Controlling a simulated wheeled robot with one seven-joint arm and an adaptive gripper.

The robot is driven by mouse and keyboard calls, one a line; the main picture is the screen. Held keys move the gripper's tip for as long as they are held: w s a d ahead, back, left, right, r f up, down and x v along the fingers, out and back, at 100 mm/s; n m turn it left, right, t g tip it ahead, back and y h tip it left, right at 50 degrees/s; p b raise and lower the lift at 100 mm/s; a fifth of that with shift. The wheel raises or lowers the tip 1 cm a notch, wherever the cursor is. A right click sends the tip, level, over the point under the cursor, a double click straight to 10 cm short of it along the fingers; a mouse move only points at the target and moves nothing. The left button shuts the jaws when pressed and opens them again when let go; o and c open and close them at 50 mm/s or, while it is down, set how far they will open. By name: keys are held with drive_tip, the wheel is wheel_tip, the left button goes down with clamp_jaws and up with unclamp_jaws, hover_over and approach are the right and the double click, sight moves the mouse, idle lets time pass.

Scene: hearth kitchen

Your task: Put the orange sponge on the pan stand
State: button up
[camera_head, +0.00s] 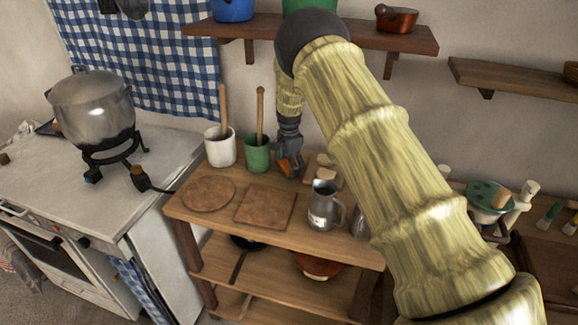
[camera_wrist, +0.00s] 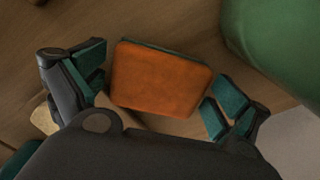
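The orange sponge (camera_wrist: 160,80) shows its broad orange face between my fingers in the wrist view, with a thin dark edge at the top. In the head view, a bit of the orange sponge (camera_head: 285,169) shows at my fingertips, over the back of the wooden table. My gripper (camera_wrist: 158,88) has its green-padded fingers spread on both sides of the sponge, with narrow gaps; firm contact is not visible. My gripper (camera_head: 289,165) points down beside the green pot. Which thing is the pan stand is unclear: a round brown mat (camera_head: 208,194) and a square brown board (camera_head: 265,207) lie on the table.
A green pot (camera_head: 257,155) stands close left of my gripper; it also shows in the wrist view (camera_wrist: 285,45). A white pot (camera_head: 220,149), a metal jug (camera_head: 324,207) and pale blocks (camera_head: 326,172) are near. A metal pot (camera_head: 92,107) sits on a black burner at left.

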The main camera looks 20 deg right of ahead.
drive_tip(key=shift+r+b, duration=1)
drive_tip(key=shift+r, duration=2.9)
drive_tip(key=shift+a, duration=0.1)
